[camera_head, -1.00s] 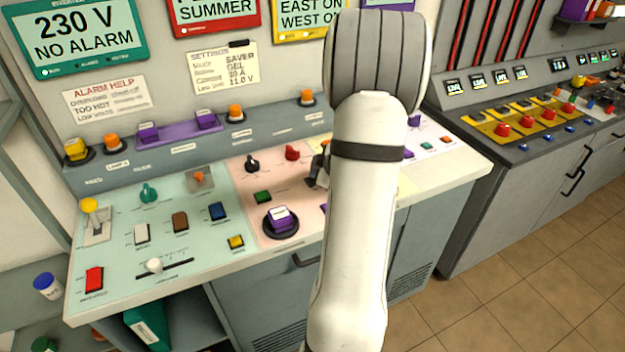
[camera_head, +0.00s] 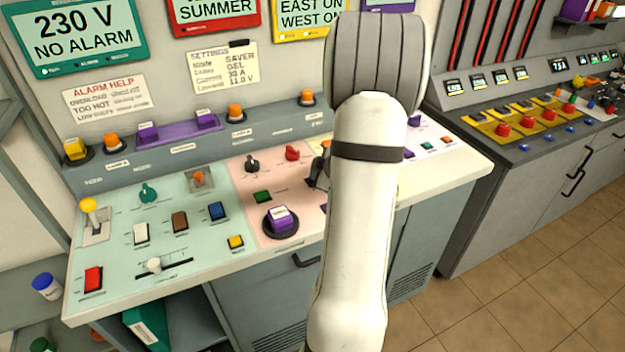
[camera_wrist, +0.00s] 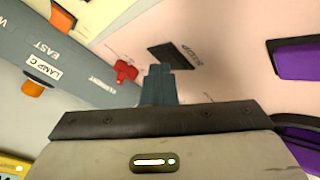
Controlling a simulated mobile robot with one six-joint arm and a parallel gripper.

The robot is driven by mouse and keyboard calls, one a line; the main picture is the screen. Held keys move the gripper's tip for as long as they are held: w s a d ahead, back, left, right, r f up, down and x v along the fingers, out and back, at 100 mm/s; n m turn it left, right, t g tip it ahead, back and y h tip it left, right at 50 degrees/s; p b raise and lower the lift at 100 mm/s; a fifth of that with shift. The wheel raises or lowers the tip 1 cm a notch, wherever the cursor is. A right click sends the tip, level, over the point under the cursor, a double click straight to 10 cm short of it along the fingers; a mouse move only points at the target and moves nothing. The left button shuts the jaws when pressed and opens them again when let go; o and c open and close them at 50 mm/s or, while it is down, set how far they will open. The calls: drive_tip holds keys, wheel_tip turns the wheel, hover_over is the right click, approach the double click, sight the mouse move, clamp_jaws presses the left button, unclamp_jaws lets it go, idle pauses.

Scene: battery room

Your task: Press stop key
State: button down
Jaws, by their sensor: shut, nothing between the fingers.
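A dark, flat key (camera_wrist: 172,55) with lettering beside it that looks like STOP sits on the pale pink panel in the wrist view. My gripper (camera_wrist: 159,70) is shut and empty. Its fingertips overlap the near edge of the key in the wrist view; I cannot tell whether they touch it. In the head view my gripper (camera_head: 315,174) shows only as a small dark shape at the left of my arm, over the pink part of the console. My arm hides much around it, and I cannot make out the key there.
A red knob (camera_head: 293,153) stands close by, and also shows in the wrist view (camera_wrist: 125,72). A grey raised ledge (camera_head: 205,139) runs behind.

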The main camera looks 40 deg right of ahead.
drive_tip(key=shift+r+p, duration=0.9)
drive_tip(key=shift+p, duration=0.15)
wheel_tip(320, 180, up, 5)
drive_tip(key=p, duration=0.5)
drive_tip(key=shift+p, duration=0.3)
idle(0.3)
